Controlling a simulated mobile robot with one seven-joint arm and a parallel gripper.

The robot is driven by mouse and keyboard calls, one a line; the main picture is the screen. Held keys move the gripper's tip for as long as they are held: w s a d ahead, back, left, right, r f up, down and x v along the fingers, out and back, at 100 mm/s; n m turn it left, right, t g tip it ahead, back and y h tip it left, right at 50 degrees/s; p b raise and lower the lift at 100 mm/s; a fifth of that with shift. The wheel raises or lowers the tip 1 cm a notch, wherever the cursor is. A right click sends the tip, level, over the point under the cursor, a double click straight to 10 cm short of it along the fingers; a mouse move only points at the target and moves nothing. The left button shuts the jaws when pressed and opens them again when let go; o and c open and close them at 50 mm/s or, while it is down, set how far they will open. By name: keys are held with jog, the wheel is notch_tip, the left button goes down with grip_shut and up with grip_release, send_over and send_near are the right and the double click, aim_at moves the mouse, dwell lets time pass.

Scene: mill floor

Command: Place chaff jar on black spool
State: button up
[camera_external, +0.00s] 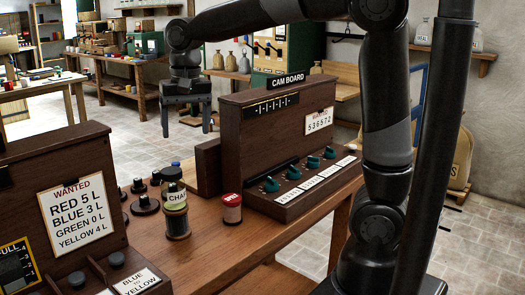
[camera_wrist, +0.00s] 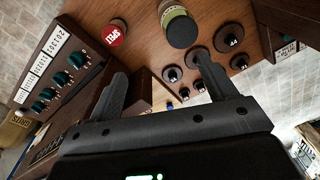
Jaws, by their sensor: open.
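The chaff jar (camera_external: 176,199) has a dark lid, a pale label and an olive band. It appears upright on top of the black spool (camera_external: 178,224), which has dark thread and stands on the wooden bench. In the wrist view the jar (camera_wrist: 181,30) shows from above at the top, its lid towards me. The spool beneath it is hidden there, or cannot be told apart. My gripper (camera_external: 186,125) is open and empty, fingers pointing down, above and beyond the jar in the external view. In the wrist view its fingers (camera_wrist: 163,82) are apart, with the jar beyond them, untouched.
Several dark knobbed pieces (camera_external: 145,204) sit at left. The cam board (camera_external: 275,130) with teal knobs rises at right. A wanted-sign board (camera_external: 60,190) stands at front left. Some bare bench lies at front.

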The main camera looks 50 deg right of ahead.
jog(key=s+d+f+n+t, duration=0.2)
jog(key=s+d+n+t, duration=0.2)
jog(key=s+d, duration=1.2)
jog(key=shift+s+f+n+t, duration=0.3)
jog(key=shift+s+f+t, duration=0.1)
jog(key=shift+s, duration=0.85)
